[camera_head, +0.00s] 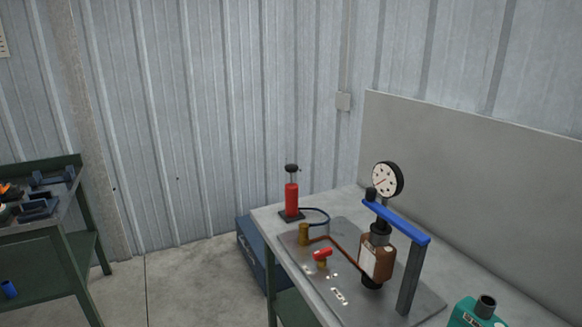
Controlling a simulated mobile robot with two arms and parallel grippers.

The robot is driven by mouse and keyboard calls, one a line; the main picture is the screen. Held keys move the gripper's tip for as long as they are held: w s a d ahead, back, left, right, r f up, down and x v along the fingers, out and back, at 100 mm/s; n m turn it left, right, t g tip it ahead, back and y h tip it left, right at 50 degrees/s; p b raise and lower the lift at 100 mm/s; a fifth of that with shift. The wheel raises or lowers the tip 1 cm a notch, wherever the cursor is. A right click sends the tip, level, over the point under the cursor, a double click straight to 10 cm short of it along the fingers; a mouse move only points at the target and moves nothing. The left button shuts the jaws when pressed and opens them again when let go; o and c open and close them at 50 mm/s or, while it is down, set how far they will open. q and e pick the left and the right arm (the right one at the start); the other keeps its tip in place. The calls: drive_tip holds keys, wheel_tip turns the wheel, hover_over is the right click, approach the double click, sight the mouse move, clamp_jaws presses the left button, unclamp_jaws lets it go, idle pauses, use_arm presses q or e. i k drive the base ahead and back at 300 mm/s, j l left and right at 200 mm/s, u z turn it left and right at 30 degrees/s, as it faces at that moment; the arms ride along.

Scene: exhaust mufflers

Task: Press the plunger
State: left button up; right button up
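The plunger is a dark round knob (292,168) on a thin rod above a red cylinder pump (292,198). The pump stands upright on a dark base at the far left corner of the grey workbench. The knob sits raised above the cylinder, with part of the rod showing. A dark blue hose (318,214) runs from the pump toward a brass fitting (304,234). Neither of my grippers shows in the head view.
On the workbench (488,307), a plate holds a brown muffler (377,258) under a blue-topped frame (397,222), a dial gauge (387,178) and a red-handled valve (322,254). A teal container (475,313) stands at lower right. Another green-framed table (60,222) is at left. Open floor lies between.

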sight(292, 169)
drive_tip(key=i+j+z, duration=0.15)
drive_tip(key=i+j, duration=0.55)
drive_tip(key=i+j+z, duration=0.2)
drive_tip(key=i+j, duration=0.45)
drive_tip(key=k+j, duration=0.05)
drive_tip(key=j, duration=0.1)
